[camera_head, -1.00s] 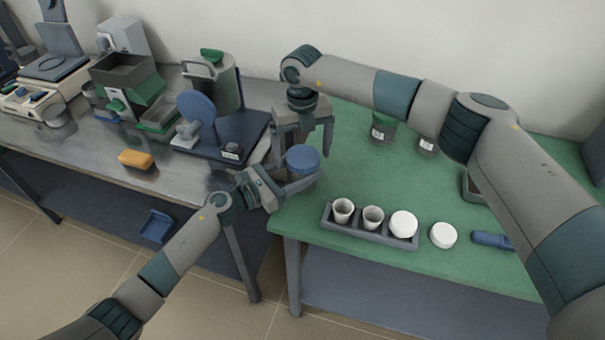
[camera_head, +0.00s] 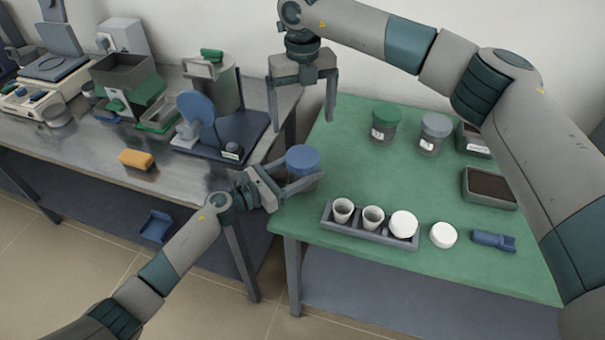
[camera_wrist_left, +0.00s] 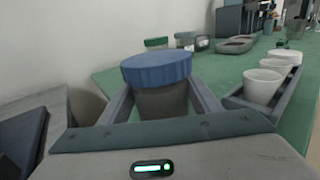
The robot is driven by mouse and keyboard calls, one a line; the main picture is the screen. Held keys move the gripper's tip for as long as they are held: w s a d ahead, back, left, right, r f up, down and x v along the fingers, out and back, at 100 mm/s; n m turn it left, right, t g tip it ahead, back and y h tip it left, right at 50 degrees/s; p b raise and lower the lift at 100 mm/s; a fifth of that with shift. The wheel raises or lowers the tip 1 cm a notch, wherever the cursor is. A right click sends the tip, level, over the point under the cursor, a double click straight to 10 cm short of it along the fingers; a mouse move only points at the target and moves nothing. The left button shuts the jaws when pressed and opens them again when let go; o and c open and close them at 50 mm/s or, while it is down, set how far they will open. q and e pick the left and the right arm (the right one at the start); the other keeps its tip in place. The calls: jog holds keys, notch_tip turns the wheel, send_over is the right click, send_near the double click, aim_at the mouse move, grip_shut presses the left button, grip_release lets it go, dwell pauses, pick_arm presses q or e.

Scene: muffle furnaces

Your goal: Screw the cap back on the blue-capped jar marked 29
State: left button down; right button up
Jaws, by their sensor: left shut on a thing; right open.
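The blue-capped jar (camera_head: 303,160) stands upright at the left edge of the green table, its blue cap sitting on top. In the left wrist view the blue cap (camera_wrist_left: 157,68) sits level on the dark jar body (camera_wrist_left: 162,103). My left gripper (camera_head: 300,185) is shut on the jar body, with one finger on each side below the cap. My right gripper (camera_head: 303,112) is open and empty, pointing down above and behind the jar, clear of the cap. The number on the jar is not visible.
A grey rack (camera_head: 327,218) with white cups stands right of the jar. A white lid (camera_head: 443,235), a blue tool (camera_head: 493,240), a green-capped jar (camera_head: 385,122), a grey-capped jar (camera_head: 434,133) and a dark-filled tray (camera_head: 490,202) are farther right. The table's middle is clear.

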pick_arm(q)
jog(key=c, duration=0.5)
grip_release()
jog(key=shift+c, duration=0.2)
pick_arm(e)
notch_tip(320, 180, down, 4)
jog(key=b, duration=0.4)
jog(key=shift+f, duration=0.25)
pick_arm(q)
jog(key=v, duration=1.7)
jog(key=shift+a+b, duration=0.2)
jog(key=shift+b, duration=0.15)
pick_arm(e)
jog(key=shift+f, duration=0.1)
pick_arm(q)
jog(key=shift+s, duration=0.1)
